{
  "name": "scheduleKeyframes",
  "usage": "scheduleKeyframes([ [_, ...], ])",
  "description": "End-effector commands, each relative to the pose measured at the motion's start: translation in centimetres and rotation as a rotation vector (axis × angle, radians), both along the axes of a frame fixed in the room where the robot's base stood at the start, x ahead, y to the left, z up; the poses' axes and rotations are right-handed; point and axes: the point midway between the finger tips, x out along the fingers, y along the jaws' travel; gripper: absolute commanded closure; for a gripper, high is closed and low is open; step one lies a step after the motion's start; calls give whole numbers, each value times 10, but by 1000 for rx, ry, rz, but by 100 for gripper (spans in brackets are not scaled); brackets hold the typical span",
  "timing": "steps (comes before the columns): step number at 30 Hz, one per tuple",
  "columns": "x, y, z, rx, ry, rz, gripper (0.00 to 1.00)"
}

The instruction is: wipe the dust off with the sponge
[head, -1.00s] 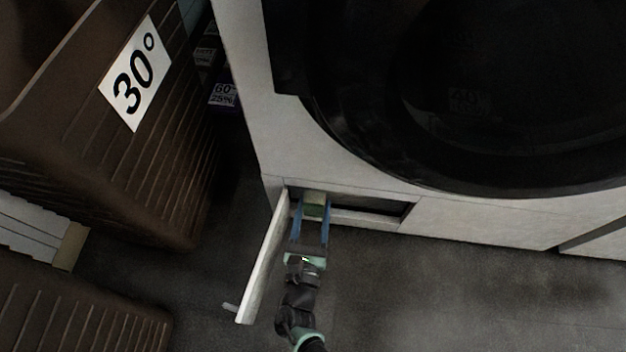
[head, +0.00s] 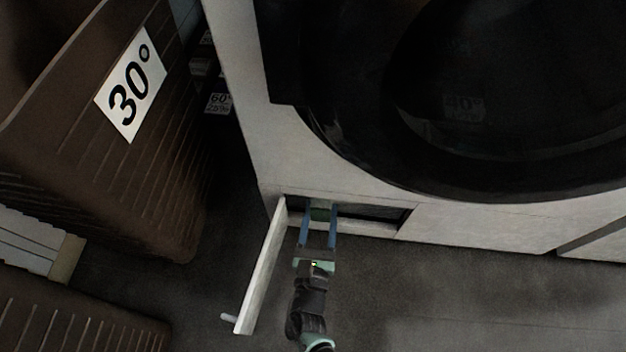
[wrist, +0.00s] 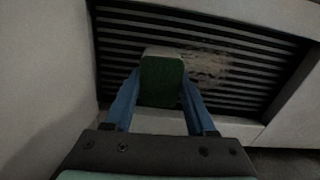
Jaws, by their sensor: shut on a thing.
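A green sponge (wrist: 162,82) with a pale far end is held between the two blue fingers of my gripper (wrist: 161,100). In the head view my gripper (head: 319,218) reaches into a low opening at the bottom of a white machine, and the sponge (head: 320,212) shows between its fingertips. A pale, patchy layer of dust (wrist: 206,66) lies on a dark slatted grille (wrist: 235,85), just right of the sponge. The sponge covers part of the grille. I cannot tell whether it touches the slats.
An open white flap (head: 262,268) stands out from the opening, close on the left of my gripper. A brown ribbed basket (head: 150,170) marked 30° stands further left. The grey floor (head: 430,295) to the right is clear.

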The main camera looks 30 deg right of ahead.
Motion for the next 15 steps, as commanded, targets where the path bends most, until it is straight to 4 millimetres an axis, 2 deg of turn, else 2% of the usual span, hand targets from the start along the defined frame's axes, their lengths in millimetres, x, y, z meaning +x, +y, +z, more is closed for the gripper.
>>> scheduleKeyframes([
  [15, -16, -26, 0, -2, 1, 0, 89],
])
